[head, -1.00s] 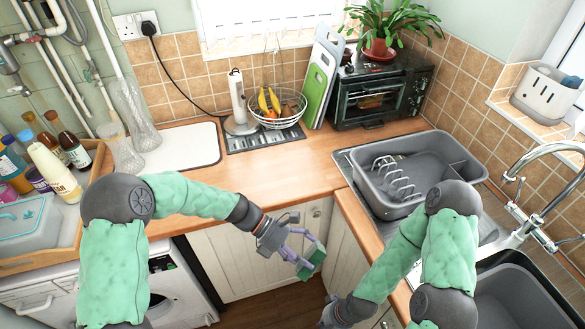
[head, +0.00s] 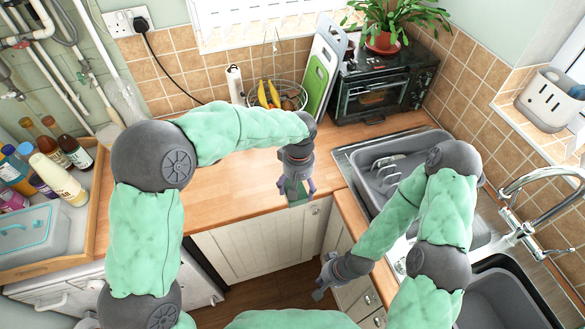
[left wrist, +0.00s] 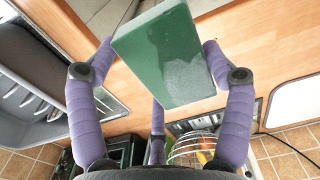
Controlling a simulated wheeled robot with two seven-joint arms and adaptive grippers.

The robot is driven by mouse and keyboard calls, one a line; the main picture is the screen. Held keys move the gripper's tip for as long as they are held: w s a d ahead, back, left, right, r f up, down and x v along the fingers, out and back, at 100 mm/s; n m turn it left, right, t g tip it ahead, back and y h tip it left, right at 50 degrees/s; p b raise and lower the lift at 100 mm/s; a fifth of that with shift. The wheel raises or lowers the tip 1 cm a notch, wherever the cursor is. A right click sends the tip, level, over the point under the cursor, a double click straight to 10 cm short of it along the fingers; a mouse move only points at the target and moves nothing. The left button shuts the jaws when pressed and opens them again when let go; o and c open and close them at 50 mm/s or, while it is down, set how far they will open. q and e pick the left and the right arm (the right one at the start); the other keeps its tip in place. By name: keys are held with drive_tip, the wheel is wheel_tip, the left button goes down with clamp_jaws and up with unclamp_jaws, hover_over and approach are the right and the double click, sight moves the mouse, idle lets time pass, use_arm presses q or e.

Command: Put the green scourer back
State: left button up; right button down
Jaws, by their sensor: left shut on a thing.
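The green scourer (left wrist: 165,55) is a dark green block with a paler worn patch, seen large in the left wrist view between the purple fingers of my left gripper (left wrist: 155,60). In the head view, my left gripper (head: 296,188) points down over the front edge of the wooden worktop. The scourer (head: 298,194) shows only in part there, between the fingers. My right gripper (head: 320,278) hangs low in front of the white cabinet doors. It is empty, with its fingers apart.
A grey caddy (head: 550,97) stands on the tiled windowsill at right. A grey dish rack (head: 375,165) sits on the drainer beside the sink and tap (head: 540,195). A fruit basket (head: 290,97), chopping boards (head: 322,70) and black oven (head: 385,85) line the back. The worktop (head: 225,195) is partly clear.

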use_arm(q)
drive_tip(key=shift+w+r, duration=0.1)
drive_tip(key=shift+w, duration=0.35)
drive_tip(key=w+f, duration=0.3)
drive_tip(key=w, duration=0.1)
drive_tip(key=w+f, duration=0.3)
drive_tip(key=w, duration=0.1)
drive_tip(key=w+f, duration=0.3)
drive_tip(key=w, duration=0.1)
drive_tip(key=shift+w+a+b, duration=0.2)
drive_tip(key=shift+w+b, duration=0.1)
drive_tip(key=shift+w, duration=0.1)
drive_tip(key=shift+w+f, duration=0.4)
drive_tip(key=shift+f, duration=0.1)
wheel_tip(320, 180, down, 3)
drive_tip(key=shift+r, duration=0.1)
drive_tip(key=shift+s, duration=0.1)
drive_tip(key=o, duration=0.9)
drive_tip(key=shift+o, duration=0.2)
